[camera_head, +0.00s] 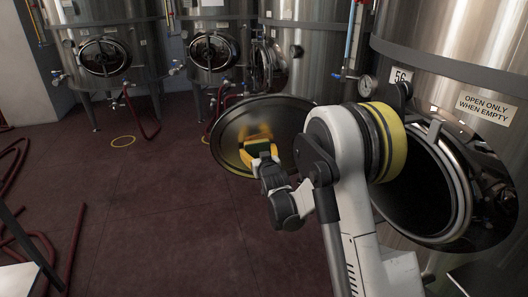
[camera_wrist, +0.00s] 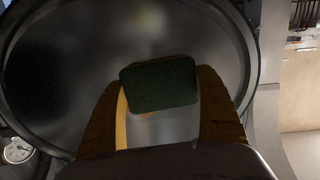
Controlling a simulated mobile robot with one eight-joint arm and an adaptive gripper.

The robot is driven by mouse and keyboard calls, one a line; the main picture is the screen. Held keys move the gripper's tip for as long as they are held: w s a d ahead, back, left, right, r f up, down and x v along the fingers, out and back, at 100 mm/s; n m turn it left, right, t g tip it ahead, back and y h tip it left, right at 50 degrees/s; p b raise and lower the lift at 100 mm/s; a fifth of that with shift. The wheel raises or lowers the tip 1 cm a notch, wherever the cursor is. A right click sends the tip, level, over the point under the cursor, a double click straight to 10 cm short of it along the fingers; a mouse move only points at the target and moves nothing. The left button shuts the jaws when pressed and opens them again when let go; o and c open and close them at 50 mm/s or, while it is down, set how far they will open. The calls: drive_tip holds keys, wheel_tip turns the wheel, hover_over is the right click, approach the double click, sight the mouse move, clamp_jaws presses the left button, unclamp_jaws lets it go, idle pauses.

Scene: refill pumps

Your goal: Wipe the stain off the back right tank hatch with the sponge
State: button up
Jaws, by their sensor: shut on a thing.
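The open round tank hatch (camera_head: 229,128) hangs in the middle of the head view, dark metal with a rim. My gripper (camera_head: 263,152) is in front of its inner face, shut on a yellow sponge with a dark green side (camera_head: 250,146). In the wrist view the sponge's dark green side (camera_wrist: 159,84) shows between the two fingers of my gripper (camera_wrist: 162,100), with the hatch face (camera_wrist: 60,75) behind it. A faint yellowish patch (camera_wrist: 147,20) shows on the hatch above the sponge. I cannot tell whether the sponge touches the hatch.
The open tank mouth (camera_head: 413,190) is right of my arm, under a sign reading "OPEN ONLY WHEN EMPTY" (camera_head: 486,108). More steel tanks (camera_head: 105,42) stand behind. Red hoses (camera_head: 75,245) lie on the dark red floor at left. The middle floor (camera_head: 150,215) is clear.

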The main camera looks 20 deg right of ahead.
sight(247, 146)
drive_tip(key=shift+w+a, duration=0.15)
drive_tip(key=shift+a, duration=0.85)
drive_tip(key=shift+w+a, duration=0.1)
drive_tip(key=shift+a, duration=0.85)
drive_tip(key=shift+w+r+p, duration=0.15)
drive_tip(key=shift+r+p, duration=0.8)
drive_tip(key=shift+r, duration=0.5)
drive_tip(key=shift+d+b, duration=0.35)
drive_tip(key=shift+d, duration=1.75)
drive_tip(key=shift+s+d+b, duration=0.15)
drive_tip(key=shift+d, duration=1.1)
drive_tip(key=shift+s+d+b, duration=0.2)
drive_tip(key=shift+d, duration=1.05)
drive_tip(key=shift+s+d+b, duration=0.15)
drive_tip(key=shift+d, duration=1.1)
drive_tip(key=shift+a, duration=2.1)
drive_tip(key=shift+w+a, duration=0.2)
drive_tip(key=shift+a, duration=1.05)
drive_tip(key=shift+w+a, duration=0.15)
drive_tip(key=shift+a, duration=1.1)
drive_tip(key=shift+w+a, duration=0.2)
drive_tip(key=shift+a, duration=1.05)
drive_tip(key=shift+s, duration=0.1)
drive_tip(key=shift+s+a, duration=0.2)
drive_tip(key=shift+s, duration=2.7)
drive_tip(key=shift+s, duration=0.1)
